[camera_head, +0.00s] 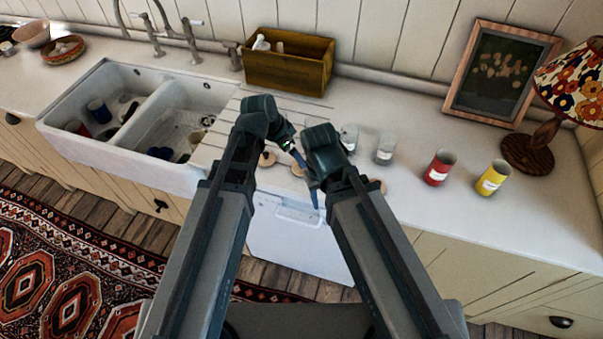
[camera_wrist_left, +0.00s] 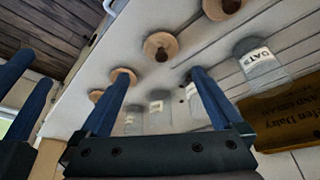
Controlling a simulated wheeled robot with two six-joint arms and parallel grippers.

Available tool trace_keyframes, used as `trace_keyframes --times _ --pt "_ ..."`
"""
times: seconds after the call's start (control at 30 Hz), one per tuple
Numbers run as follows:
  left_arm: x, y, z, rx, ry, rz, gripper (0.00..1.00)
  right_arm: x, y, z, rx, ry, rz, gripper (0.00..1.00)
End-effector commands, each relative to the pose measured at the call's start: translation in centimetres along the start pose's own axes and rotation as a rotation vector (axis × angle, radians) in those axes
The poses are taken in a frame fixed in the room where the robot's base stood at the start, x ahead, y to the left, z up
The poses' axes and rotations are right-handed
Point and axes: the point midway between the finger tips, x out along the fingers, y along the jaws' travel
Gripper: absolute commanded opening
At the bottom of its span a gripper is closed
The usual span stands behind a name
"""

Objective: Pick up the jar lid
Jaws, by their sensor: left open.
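Several round wooden jar lids with dark knobs lie on the pale counter. In the left wrist view a lid (camera_wrist_left: 160,46) lies beyond my left gripper's fingertips, with another lid (camera_wrist_left: 220,8) at the top and one (camera_wrist_left: 123,76) near the left finger. My left gripper (camera_wrist_left: 160,76) is open with nothing between its blue fingers, apart from the lids. My right gripper (camera_wrist_left: 36,66) shows two separated blue fingers at the left edge, and looks empty.
Glass jars (camera_head: 385,150) stand behind the grippers; one is labelled OATS (camera_wrist_left: 262,64). A red can (camera_head: 438,168), a yellow can (camera_head: 492,178) and a lamp (camera_head: 530,150) are at right. The sink (camera_head: 60,125) is at left, and a wooden box (camera_head: 290,65) behind.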

Motion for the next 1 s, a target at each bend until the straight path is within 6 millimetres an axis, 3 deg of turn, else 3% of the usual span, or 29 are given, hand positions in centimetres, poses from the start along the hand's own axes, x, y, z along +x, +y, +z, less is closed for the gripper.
trace_keyframes --times 0.03,0.13,0.57,1.0 --pt "1.6 0.0 0.2 0.001 0.000 0.000 1.00 1.5 -0.1 -0.1 0.000 0.000 0.000 0.50" --pt "2.9 0.0 0.2 0.002 0.000 0.000 1.00 2.8 -0.3 -0.2 0.001 0.000 0.000 0.50" --pt "4.2 -0.1 0.1 0.000 0.000 0.000 1.00 3.9 -0.4 -0.2 0.002 0.000 0.000 0.50" --pt "8.9 -0.3 0.5 0.001 -0.001 0.000 1.00 8.3 -0.8 -0.5 0.002 0.000 0.000 0.50"
